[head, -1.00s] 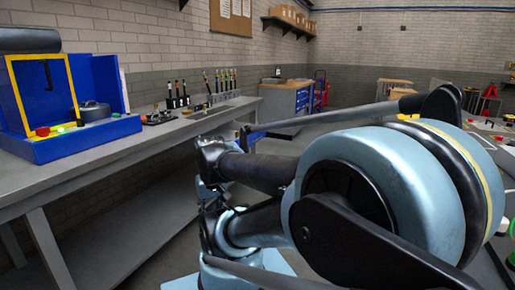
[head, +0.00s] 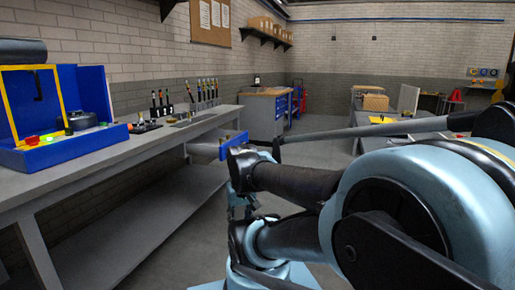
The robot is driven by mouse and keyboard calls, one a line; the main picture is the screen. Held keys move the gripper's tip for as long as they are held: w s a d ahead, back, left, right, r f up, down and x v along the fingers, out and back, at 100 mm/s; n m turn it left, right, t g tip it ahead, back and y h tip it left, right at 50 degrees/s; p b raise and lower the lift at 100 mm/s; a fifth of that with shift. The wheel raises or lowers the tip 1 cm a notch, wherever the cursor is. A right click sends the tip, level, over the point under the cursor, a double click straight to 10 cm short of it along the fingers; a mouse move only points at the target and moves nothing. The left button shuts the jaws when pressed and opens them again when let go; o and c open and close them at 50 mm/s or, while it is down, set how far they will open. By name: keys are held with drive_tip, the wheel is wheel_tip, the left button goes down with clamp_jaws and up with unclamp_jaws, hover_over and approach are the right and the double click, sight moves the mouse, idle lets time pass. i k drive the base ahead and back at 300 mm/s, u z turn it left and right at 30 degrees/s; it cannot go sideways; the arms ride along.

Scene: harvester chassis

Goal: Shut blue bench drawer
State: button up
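The blue bench drawer (head: 233,147) sticks out from under the far end of the long grey workbench (head: 95,172). Its blue front stands away from the bench, with its pale side showing, so it is open. My arm reaches across from the right, and its dark jointed part is in front of and just below the drawer in the picture. I cannot make out my gripper's fingers there, nor whether anything touches the drawer.
A blue box with a yellow frame (head: 60,150) and a row of upright tools (head: 190,100) stand on the workbench. A wood-topped cabinet with blue drawers (head: 268,112) is farther back. Grey tables (head: 368,125) stand at the right. Clear floor lies between.

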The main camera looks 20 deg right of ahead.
sight(207, 144)
drive_tip(key=z, duration=0.3)
drive_tip(key=i, duration=1.65)
